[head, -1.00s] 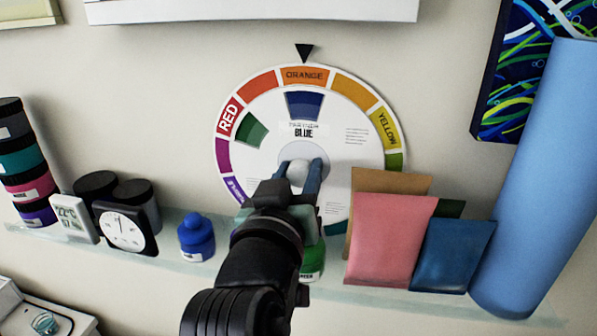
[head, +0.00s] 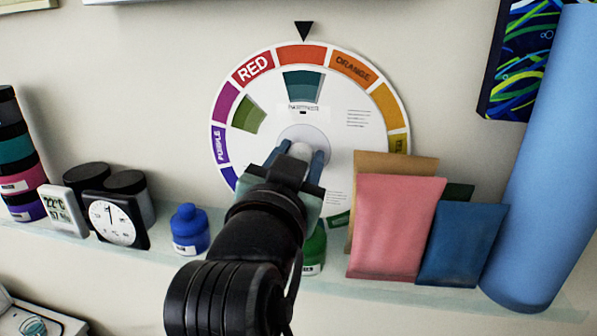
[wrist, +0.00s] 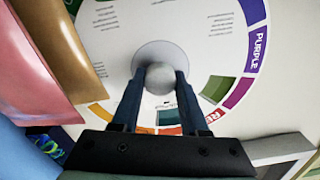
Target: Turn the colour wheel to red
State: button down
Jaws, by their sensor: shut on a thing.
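The colour wheel (head: 346,128) is mounted on the wall, with a black pointer (head: 304,31) above its top edge. In the head view an unlabelled red-orange segment (head: 301,55) is under the pointer. The RED segment (head: 253,68) is just left of it and ORANGE is to the right. A window in the wheel's face shows teal. My gripper (head: 297,160) is shut on the pale round knob (head: 301,151) at the wheel's centre. The wrist view shows both fingers (wrist: 153,95) on either side of the knob (wrist: 160,80).
A shelf below holds a blue bottle (head: 189,230), a green bottle (head: 314,250), a clock (head: 113,221) and stacked jars. A large blue roll (head: 545,170) stands at the right.

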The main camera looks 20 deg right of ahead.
jog(key=m+b, duration=0.3)
jog(key=m, duration=0.1)
jog(key=shift+f, duration=0.2)
jog(key=shift+r+m+b, duration=0.1)
jog(key=shift+m+b, duration=0.55)
jog(key=shift+m, duration=0.25)
jog(key=shift+d, duration=0.1)
jog(key=shift+c, duration=2.1)
grip_release()
jog(key=shift+s, duration=0.1)
jog(key=b+v, duration=0.4)
jog(key=v, duration=0.9)
